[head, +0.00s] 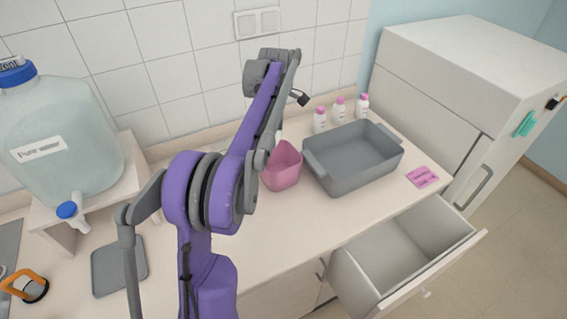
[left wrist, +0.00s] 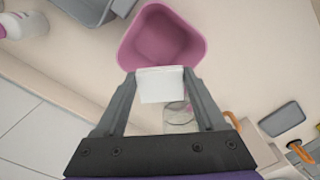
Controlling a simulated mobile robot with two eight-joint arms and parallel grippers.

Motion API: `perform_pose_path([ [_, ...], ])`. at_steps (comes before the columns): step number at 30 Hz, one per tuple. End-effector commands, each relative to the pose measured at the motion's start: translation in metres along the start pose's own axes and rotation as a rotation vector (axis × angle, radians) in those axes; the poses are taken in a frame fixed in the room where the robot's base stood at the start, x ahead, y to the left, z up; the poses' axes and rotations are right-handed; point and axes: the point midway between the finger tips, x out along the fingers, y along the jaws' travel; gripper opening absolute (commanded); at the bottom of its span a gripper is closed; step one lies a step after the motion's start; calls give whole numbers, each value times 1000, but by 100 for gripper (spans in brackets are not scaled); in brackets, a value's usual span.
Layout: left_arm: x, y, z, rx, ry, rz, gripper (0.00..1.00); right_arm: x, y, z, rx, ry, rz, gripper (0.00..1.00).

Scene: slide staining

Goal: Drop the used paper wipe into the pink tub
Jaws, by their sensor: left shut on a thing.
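The pink tub (head: 282,168) stands on the counter, left of the grey basin and partly hidden by my left arm in the head view. It also shows in the left wrist view (left wrist: 160,38), open side toward the camera. My left gripper (left wrist: 162,74) is shut on the white paper wipe (left wrist: 162,88), a small flat piece between its fingertips. In the left wrist view the wipe overlaps the tub's near rim; its exact height above the tub cannot be told. In the head view my arm hides the wipe. My right gripper is in neither view.
A grey basin (head: 318,170) stands right of the tub, with several white bottles (head: 340,108) behind. A pink item (head: 422,177) lies near an open drawer (head: 350,280). A large water container (head: 60,140) stands left. A clear glass vessel (left wrist: 178,118) shows beyond the wipe.

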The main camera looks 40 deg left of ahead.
Motion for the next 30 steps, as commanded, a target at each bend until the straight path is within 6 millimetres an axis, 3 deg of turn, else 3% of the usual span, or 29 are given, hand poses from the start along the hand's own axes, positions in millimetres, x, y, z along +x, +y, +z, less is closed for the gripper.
perform_pose_path([
  [18,59,-1,0,-1,1,-4,11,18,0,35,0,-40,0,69],
  [28,60,0,0,-1,0,0,11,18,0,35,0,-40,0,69],
  [29,60,0,0,-1,0,0,77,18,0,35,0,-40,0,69],
  [30,60,0,0,-1,0,0,84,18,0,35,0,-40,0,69],
])
